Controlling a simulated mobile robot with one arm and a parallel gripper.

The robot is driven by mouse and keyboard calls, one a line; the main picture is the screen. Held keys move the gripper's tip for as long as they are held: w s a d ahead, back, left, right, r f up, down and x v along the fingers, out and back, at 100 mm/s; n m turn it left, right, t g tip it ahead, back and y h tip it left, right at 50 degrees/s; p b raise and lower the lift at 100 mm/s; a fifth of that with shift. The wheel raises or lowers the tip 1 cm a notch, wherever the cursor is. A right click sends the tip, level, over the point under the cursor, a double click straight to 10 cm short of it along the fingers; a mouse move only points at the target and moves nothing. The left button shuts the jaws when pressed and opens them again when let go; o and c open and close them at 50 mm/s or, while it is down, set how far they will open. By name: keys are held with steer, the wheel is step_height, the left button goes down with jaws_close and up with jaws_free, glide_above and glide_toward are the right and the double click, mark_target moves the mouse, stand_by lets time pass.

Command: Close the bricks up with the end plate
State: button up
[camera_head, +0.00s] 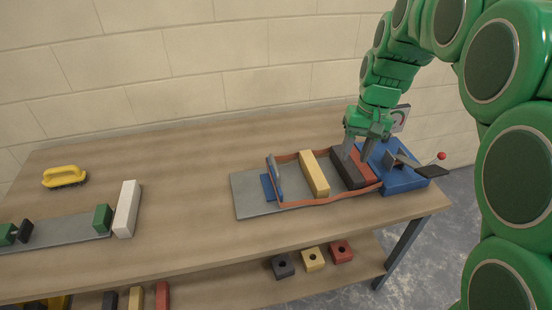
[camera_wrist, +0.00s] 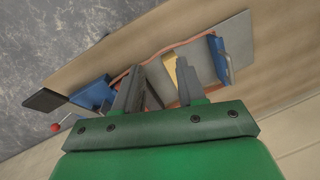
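The end plate (camera_head: 275,181) is a blue upright plate at the left end of the brick row, on a grey base plate (camera_head: 250,198); it also shows in the wrist view (camera_wrist: 219,59). A yellow brick (camera_head: 314,174) stands to its right with a gap between them. Farther right, a dark brick (camera_head: 349,174) and a red brick (camera_head: 371,178) sit close together. My gripper (camera_head: 358,152) is low over the dark brick. In the wrist view its fingers (camera_wrist: 163,66) are apart, and the yellow brick (camera_wrist: 170,68) shows through the gap. Whether they touch the dark brick is unclear.
An orange band (camera_head: 330,200) runs around the bricks. A blue block (camera_head: 400,180) with a lever and red ball stands at the right end. The bench middle is clear.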

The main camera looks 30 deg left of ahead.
steer(key=w+a+f+n, duration=0.2)
steer(key=a+f, duration=0.2)
steer(key=a, duration=0.7)
steer(key=w+a+f+n, duration=0.1)
steer(key=a+f, duration=0.3)
steer(key=a, duration=0.7)
steer(key=shift+y, duration=0.3)
steer(key=shift+s+a+f, duration=0.1)
steer(key=shift+a+f, duration=0.15)
steer(key=shift+f, duration=1.05)
steer(key=shift+s+a+f, duration=0.15)
steer(key=shift+a+f, duration=0.05)
steer(key=shift+f, duration=1.1)
steer(key=shift+s+a+f, duration=0.1)
steer(key=shift+a+f, duration=0.15)
steer(key=shift+f, duration=1.05)
jaws_close()
